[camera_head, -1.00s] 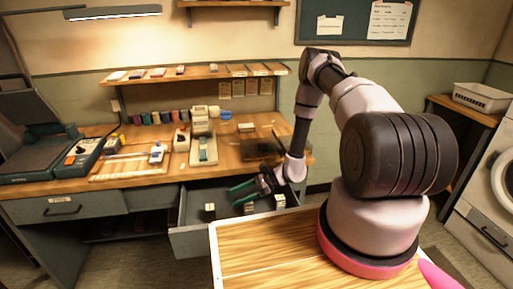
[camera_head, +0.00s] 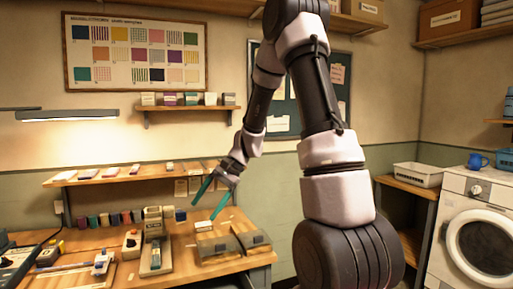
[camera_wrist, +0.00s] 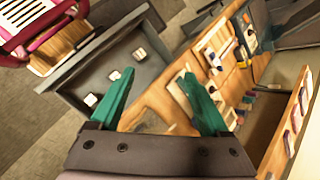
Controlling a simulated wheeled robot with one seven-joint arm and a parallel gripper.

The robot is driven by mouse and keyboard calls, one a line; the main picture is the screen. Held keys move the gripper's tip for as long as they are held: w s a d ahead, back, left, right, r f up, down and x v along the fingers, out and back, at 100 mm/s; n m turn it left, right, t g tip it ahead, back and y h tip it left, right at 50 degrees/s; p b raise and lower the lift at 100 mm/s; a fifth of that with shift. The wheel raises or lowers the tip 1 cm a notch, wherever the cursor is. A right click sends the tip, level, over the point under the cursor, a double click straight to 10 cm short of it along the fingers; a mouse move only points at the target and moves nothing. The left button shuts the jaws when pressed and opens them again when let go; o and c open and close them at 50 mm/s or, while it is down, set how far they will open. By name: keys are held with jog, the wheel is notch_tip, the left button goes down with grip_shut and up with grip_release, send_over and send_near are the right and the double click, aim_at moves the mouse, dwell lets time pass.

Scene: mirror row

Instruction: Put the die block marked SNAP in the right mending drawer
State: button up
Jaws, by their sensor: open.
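My gripper (camera_head: 205,202) is raised above the right part of the workbench, with its teal fingers spread and nothing visible between them. In the wrist view its open fingers (camera_wrist: 157,76) point toward the bench and an open grey drawer (camera_wrist: 72,79). Three small blocks with pale tops lie apart inside that drawer: one nearer (camera_wrist: 90,100), one in the middle (camera_wrist: 115,76) and one farther (camera_wrist: 140,54). I cannot read their markings, so I cannot tell which is SNAP. The drawer is out of the head view.
The workbench (camera_head: 205,266) holds a press-like device (camera_head: 154,240), spools and a pale block (camera_head: 203,226). A wall shelf (camera_head: 120,178) above it carries several small blocks. A washing machine (camera_head: 475,235) and a white basket (camera_head: 418,175) stand at the right.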

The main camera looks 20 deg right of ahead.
jog(key=s+d+r+n+t+h, duration=0.2)
jog(key=s+d+r+t, duration=0.1)
jog(key=s+r, duration=0.6)
jog(key=s+d+r+n+t+h, duration=0.2)
jog(key=s+d+r+t+h, duration=0.1)
jog(key=s+r, duration=0.6)
notch_tip(320, 180, up, 2)
jog(key=shift+s+d+r+t+h, duration=0.35)
jog(key=shift+d+t, duration=0.45)
jog(key=shift+d, duration=0.3)
